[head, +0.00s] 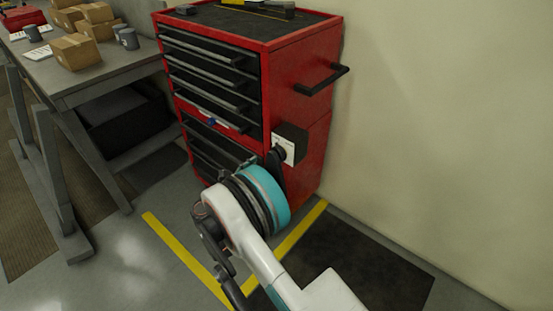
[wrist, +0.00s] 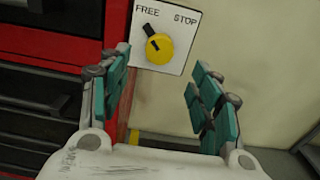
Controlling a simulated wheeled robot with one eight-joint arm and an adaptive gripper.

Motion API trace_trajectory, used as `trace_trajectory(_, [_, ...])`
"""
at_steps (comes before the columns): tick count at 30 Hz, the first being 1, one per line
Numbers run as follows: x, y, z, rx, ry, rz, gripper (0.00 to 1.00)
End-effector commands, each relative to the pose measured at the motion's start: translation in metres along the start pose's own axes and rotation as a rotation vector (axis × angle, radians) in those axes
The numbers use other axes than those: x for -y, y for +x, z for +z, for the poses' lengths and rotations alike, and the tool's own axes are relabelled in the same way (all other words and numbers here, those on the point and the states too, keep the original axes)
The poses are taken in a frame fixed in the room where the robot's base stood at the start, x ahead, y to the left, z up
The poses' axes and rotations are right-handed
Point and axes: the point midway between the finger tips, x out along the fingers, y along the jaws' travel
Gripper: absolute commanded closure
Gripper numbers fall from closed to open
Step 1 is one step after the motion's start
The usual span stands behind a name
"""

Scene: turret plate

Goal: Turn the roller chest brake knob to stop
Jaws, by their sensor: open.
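The brake knob (wrist: 160,50) is a yellow round knob in the wrist view with a black pointer. The pointer leans up and left toward the word FREE. It sits on a white plate (wrist: 182,42) marked FREE at left and STOP at right. The plate also shows in the head view (head: 290,152) on the side of the red roller chest (head: 312,115); my arm hides the knob there. My gripper (wrist: 162,95) is open and empty in the wrist view. Its two teal-padded fingers stand apart, below the knob in the picture, without visible contact.
A black side handle (head: 322,80) sticks out of the chest above the plate. A workbench (head: 95,72) with boxes stands at left. A plain wall (head: 440,110) is close at right. Yellow floor lines and a dark mat (head: 350,262) lie beside the chest.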

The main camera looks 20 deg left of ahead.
Motion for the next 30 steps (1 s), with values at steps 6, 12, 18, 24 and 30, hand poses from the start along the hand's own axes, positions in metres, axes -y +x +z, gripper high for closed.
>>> trace_trajectory(6, [0.001,0.045,-0.003,-0.001,0.001,-0.003,0.42])
trace_trajectory(12, [0.001,0.076,-0.002,-0.001,0.001,-0.003,0.42])
trace_trajectory(18, [0.0,0.091,-0.001,-0.001,0.001,-0.001,0.42])
trace_trajectory(24, [0.0,0.093,0.0,-0.001,0.001,-0.001,0.42])
trace_trajectory(30, [0.0,0.093,0.0,-0.001,0.001,0.0,0.6])
